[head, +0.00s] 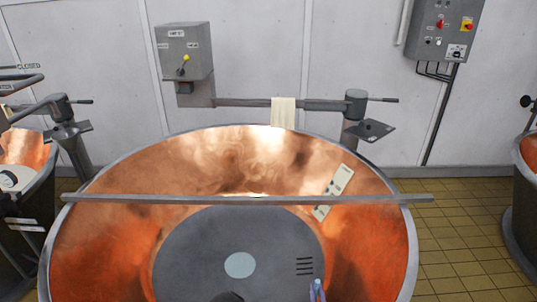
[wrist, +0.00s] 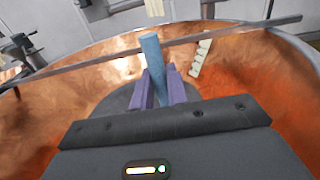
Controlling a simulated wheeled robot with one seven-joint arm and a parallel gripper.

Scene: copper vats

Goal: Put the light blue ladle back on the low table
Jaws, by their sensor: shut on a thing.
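The light blue ladle shows in the wrist view as a round light blue handle (wrist: 151,52) standing up between the purple fingers of my gripper (wrist: 159,84). My gripper is shut on it. The bowl of the ladle cannot be made out. In the head view only a small blue and purple tip of my gripper (head: 317,291) shows at the bottom edge, in front of the vat's inside. The low table is not in view in either frame.
A large copper vat (head: 100,222) fills the middle, with a grey bar (head: 240,199) across its rim and a pale marked strip (head: 333,192) on its inner wall. More vats stand at left and right. Tiled floor (head: 460,240) is clear at the right.

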